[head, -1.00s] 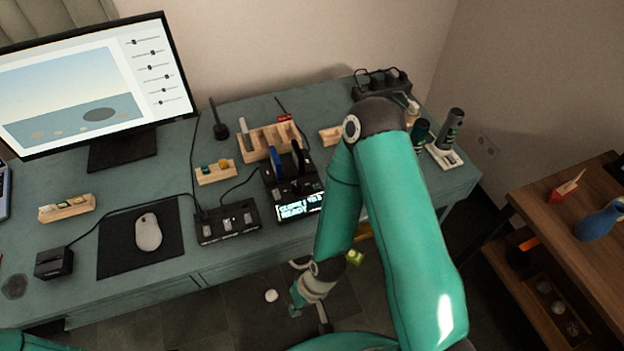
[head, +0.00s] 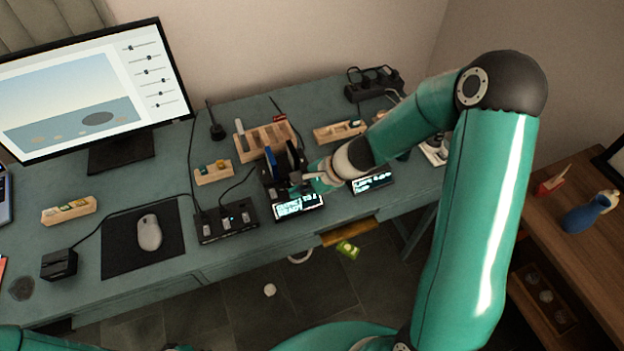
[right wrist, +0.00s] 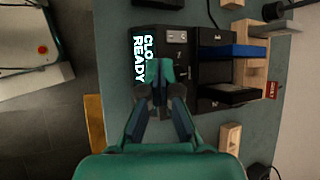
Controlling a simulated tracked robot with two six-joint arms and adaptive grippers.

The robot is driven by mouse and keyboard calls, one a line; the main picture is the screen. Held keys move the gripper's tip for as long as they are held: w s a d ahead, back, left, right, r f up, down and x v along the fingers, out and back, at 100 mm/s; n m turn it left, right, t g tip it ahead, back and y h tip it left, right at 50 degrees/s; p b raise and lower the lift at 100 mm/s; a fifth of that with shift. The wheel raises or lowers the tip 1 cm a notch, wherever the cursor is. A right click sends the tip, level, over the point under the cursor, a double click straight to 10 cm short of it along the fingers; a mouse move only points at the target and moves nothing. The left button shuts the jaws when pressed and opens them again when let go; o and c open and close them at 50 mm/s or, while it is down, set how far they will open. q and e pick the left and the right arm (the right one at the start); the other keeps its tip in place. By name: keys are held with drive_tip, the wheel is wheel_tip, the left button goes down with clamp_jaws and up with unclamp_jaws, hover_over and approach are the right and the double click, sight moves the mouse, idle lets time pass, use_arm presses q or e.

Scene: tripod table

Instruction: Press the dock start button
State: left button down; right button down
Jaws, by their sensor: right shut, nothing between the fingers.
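The dock (head: 270,188) is a black unit on the desk with upright slots holding a blue and a black drive. Its lit front screen (head: 298,206) shows text, and in the right wrist view the screen (right wrist: 139,58) reads "CLO… READY", partly covered. Beside the screen is a dark panel (right wrist: 176,38) with small light marks; I cannot tell which is the start button, and my fingers hide part of it. My right gripper (head: 308,180) is shut and empty, with its fingertips (right wrist: 160,75) over this panel. I cannot tell whether they touch it. My left gripper is not in view.
A hub with switches (head: 226,222) stands left of the dock, and a wooden organiser (head: 265,140) behind it. Another lit display (head: 373,182) is to the right. A mouse (head: 149,232) lies on a dark mat. A monitor (head: 90,85) stands at back left.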

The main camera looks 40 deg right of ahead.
drive_tip(key=w+d+r+m+t+h, duration=0.1)
drive_tip(key=w+d+r+m+t, duration=0.1)
drive_tip(key=d+r, duration=0.4)
drive_tip(key=shift+w+r+p, duration=0.3)
drive_tip(key=shift+r, duration=0.15)
drive_tip(key=shift+f, duration=0.1)
wheel_tip(320, 180, down, 8)
drive_tip(key=b, duration=0.7)
drive_tip(key=shift+f+b, duration=0.35)
drive_tip(key=shift+b, duration=0.1)
idle(0.5)
drive_tip(key=shift+f+b, duration=0.35)
drive_tip(key=shift+b, duration=0.15)
